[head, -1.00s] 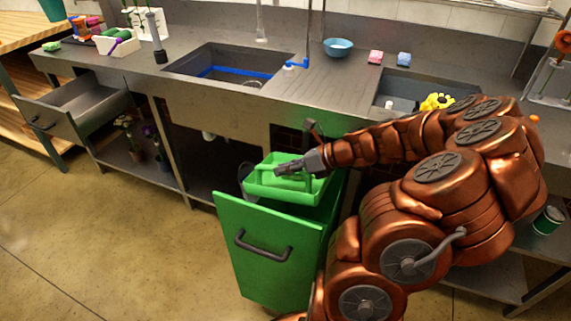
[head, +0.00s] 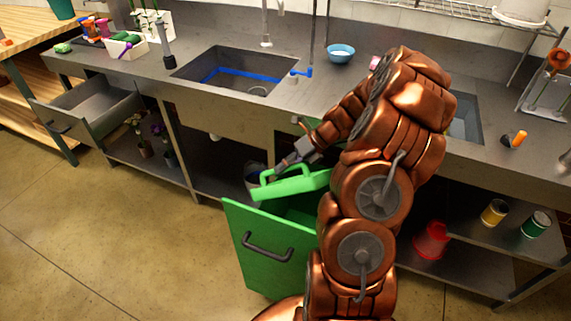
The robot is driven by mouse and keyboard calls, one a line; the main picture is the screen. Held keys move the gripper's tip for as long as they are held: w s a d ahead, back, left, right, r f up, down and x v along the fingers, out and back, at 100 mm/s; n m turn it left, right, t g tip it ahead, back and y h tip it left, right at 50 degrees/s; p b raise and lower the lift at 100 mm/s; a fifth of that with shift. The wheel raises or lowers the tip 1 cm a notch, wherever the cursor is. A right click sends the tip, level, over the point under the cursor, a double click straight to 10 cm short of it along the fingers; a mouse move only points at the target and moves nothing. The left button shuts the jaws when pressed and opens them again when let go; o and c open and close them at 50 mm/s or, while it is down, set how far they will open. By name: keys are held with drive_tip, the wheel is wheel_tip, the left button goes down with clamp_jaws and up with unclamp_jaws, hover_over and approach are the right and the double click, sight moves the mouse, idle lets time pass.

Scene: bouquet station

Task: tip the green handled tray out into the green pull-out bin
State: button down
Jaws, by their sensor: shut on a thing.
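The green handled tray (head: 300,187) is above the green pull-out bin (head: 270,250) in the head view, near the bin's opening. The tray is tilted, and its near side wall faces me. My gripper (head: 272,174) is shut on the tray's handle at its left part. The bin is pulled out from under the counter, with its dark handle facing the front. My arm hides the right part of the tray and of the bin. I cannot see what the tray or the bin holds.
An open drawer (head: 92,105) juts out at the left. The steel counter (head: 225,98) with its sink lies behind the bin. A red bucket (head: 431,240) and two cans stand on the lower shelf at right. The floor at front left is clear.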

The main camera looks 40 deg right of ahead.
drive_tip(key=g+p, duration=0.1)
drive_tip(key=w+m+g+p, duration=0.1)
drive_tip(key=p, duration=0.1)
drive_tip(key=w+g+p, duration=0.1)
drive_tip(key=p, duration=0.1)
drive_tip(key=shift+d+r+y, duration=0.25)
drive_tip(key=shift+r+y, duration=0.05)
drive_tip(key=shift+y, duration=0.1)
drive_tip(key=shift+w+m+p, duration=0.1)
drive_tip(key=shift+m+p, duration=0.2)
drive_tip(key=shift+p, duration=0.6)
drive_tip(key=p, duration=0.1)
drive_tip(key=g+p, duration=0.1)
drive_tip(key=p, duration=0.1)
drive_tip(key=shift+w+d+f+m, duration=0.1)
drive_tip(key=shift+w+f+m, duration=0.05)
drive_tip(key=shift+w+m, duration=0.15)
drive_tip(key=shift+w+d+f+m+g+y+p, duration=0.1)
drive_tip(key=shift+w+f+m+g+y+p, duration=0.3)
drive_tip(key=shift+p, duration=0.65)
drive_tip(key=shift+w+d+r+m+g+y+p, duration=0.15)
drive_tip(key=shift+g+p, duration=0.45)
drive_tip(key=shift+p, duration=0.45)
drive_tip(key=shift+a+f, duration=0.1)
drive_tip(key=shift+f, duration=0.1)
drive_tip(key=shift+s+n+t+h+b, duration=0.3)
drive_tip(key=shift+t+b, duration=0.3)
drive_tip(key=shift+b, duration=0.8)
